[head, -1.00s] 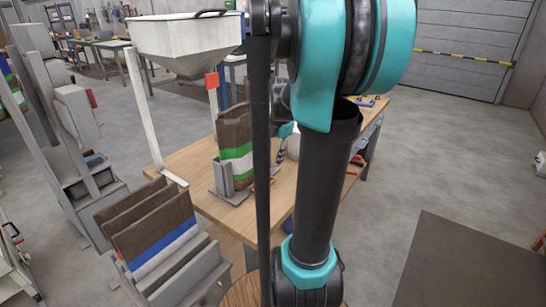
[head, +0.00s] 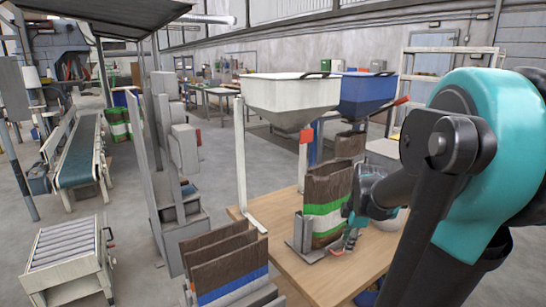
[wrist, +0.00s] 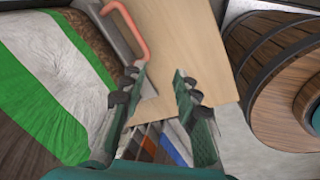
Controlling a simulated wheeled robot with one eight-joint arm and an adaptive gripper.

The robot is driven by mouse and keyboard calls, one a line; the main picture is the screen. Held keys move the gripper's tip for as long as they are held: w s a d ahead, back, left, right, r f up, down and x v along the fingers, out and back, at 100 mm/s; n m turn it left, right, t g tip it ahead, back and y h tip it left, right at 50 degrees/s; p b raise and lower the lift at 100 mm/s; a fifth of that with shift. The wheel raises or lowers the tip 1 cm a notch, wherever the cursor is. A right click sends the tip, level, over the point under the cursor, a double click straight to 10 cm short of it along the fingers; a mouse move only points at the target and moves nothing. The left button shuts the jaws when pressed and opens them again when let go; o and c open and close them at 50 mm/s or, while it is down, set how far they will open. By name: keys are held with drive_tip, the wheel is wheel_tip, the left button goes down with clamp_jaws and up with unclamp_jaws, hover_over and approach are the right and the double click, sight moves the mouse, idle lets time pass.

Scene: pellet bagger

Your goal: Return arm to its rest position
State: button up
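My arm runs from the right edge of the head view to my gripper (head: 346,242), which is beside the right side of an upright brown bag with green and white bands (head: 324,205). In the wrist view my gripper (wrist: 158,92) has its two fingers apart, with nothing between them. The bag (wrist: 45,85) fills the left of the wrist view, beside the left finger. I cannot tell whether the gripper touches it.
The bag stands by a grey holder (head: 300,238) on a wooden table (head: 290,265). A white hopper (head: 290,95) is above. Several bags sit in a rack (head: 225,265) at the front. A wooden barrel (wrist: 275,65) is right of the gripper. A conveyor (head: 82,155) is at left.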

drive_tip(key=s+a+f+m, duration=0.1)
drive_tip(key=s+f+m, duration=0.1)
drive_tip(key=m, duration=0.3)
drive_tip(key=s+a+f+m+t, duration=0.1)
drive_tip(key=s+a+f+m, duration=0.1)
drive_tip(key=s+f+m, duration=0.1)
drive_tip(key=s+a+f+m, duration=0.2)
drive_tip(key=s+m, duration=0.3)
drive_tip(key=m, duration=0.2)
drive_tip(key=shift+f+h, duration=0.25)
drive_tip(key=shift+h, duration=0.05)
drive_tip(key=shift+s+a+f+m+t, duration=0.1)
drive_tip(key=shift+s+f+m+t, duration=0.25)
drive_tip(key=shift+m, duration=0.45)
idle(0.4)
